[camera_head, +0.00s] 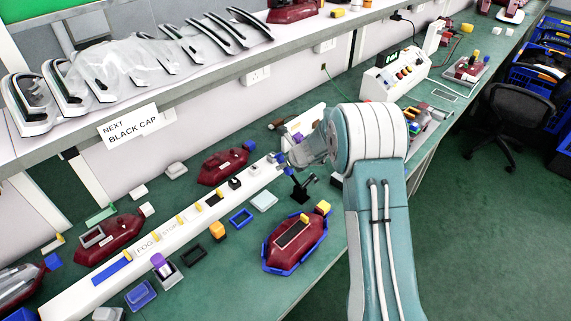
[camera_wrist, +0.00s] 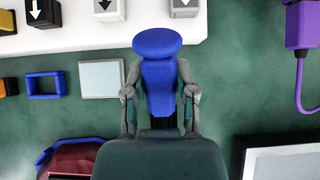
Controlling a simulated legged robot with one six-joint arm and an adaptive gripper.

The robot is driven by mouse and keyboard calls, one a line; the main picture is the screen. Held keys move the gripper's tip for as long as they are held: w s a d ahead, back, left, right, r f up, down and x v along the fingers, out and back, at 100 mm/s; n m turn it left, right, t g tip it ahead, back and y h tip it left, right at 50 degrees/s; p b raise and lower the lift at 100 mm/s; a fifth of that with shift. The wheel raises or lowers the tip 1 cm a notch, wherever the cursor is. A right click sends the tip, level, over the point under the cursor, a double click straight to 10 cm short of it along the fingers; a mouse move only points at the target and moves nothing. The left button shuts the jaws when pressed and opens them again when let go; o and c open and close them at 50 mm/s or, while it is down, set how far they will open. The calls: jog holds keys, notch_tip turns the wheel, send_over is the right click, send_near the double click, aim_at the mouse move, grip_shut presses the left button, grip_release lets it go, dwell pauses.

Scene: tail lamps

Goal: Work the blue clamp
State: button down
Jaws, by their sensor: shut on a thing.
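The blue clamp (camera_wrist: 158,72) has a rounded blue head and a narrower blue body. In the wrist view it stands between the two grey fingers of my gripper (camera_wrist: 160,91), which are shut on its body from both sides. In the head view my gripper (camera_head: 290,163) reaches left from the teal arm, with a bit of the clamp's blue (camera_head: 281,158) showing at its tips. A black stand (camera_head: 302,187) is just below it. My gripper hides much of the clamp there.
A white labelled rail (camera_head: 165,236) runs beside the clamp. A blue frame (camera_head: 241,217), a pale tile (camera_head: 264,200) and a red lamp in a blue-edged holder (camera_head: 296,243) lie near. A purple part with a cable (camera_wrist: 302,30) is at right in the wrist view.

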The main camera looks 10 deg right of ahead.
aim_at(295, 178)
jog(key=shift+w+a+f+g+h, duration=0.25)
jog(key=shift+w+g+h, duration=0.15)
jog(key=shift+g+h, duration=0.2)
jog(key=shift+f, duration=0.2)
dwell(0.4)
jog(key=shift+c, duration=2)
grip_release()
jog(key=shift+f+g, duration=0.1)
jog(key=shift+g, duration=0.2)
jog(key=shift+a, duration=0.1)
jog(key=v, duration=1.2)
jog(key=shift+a, duration=0.1)
